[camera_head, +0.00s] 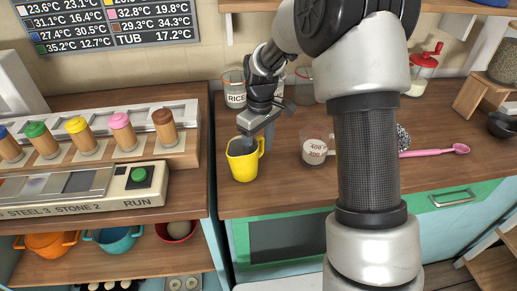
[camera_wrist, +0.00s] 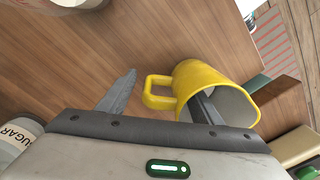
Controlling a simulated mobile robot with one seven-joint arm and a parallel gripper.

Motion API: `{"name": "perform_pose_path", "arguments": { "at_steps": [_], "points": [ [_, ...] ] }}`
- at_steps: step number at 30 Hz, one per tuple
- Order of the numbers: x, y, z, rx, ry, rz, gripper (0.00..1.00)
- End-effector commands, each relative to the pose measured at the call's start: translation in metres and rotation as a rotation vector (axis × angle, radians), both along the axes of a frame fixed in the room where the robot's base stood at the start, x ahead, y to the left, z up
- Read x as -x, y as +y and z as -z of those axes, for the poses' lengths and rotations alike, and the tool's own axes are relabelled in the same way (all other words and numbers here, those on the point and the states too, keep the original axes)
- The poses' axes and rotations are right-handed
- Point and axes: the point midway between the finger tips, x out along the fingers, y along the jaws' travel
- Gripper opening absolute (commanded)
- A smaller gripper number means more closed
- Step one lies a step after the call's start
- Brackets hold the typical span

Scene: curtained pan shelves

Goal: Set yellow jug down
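The yellow jug (camera_head: 243,162) stands upright on the wooden counter (camera_head: 275,195), near its left front corner, and appears to rest on it. In the wrist view the yellow jug (camera_wrist: 205,78) shows its open mouth and its handle. My gripper (camera_wrist: 163,88) has its fingers wide apart. One finger reaches into the jug's mouth, and the other is outside, beyond the handle, with a visible gap to it. In the head view my gripper (camera_head: 250,138) is right above the jug's rim. The jug's underside is hidden.
A measuring cup (camera_head: 315,150) and a pink spoon (camera_head: 435,152) lie to the right. A rice jar (camera_head: 235,90) stands behind. A gap separates this counter from the left bench with a control panel (camera_head: 80,190). Free counter lies in front of the measuring cup.

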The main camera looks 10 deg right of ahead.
Motion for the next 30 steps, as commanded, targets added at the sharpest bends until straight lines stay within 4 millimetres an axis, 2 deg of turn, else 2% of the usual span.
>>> {"name": "perform_pose_path", "arguments": {
  "at_steps": [8, 13, 30],
  "points": [
    [0.000, 0.000, 0.000, 0.000, 0.001, 0.000, 0.59],
    [-0.001, -0.001, -0.016, 0.001, -0.002, 0.000, 0.59],
    [-0.002, -0.004, -0.146, 0.000, -0.003, 0.001, 0.59]
  ]
}}
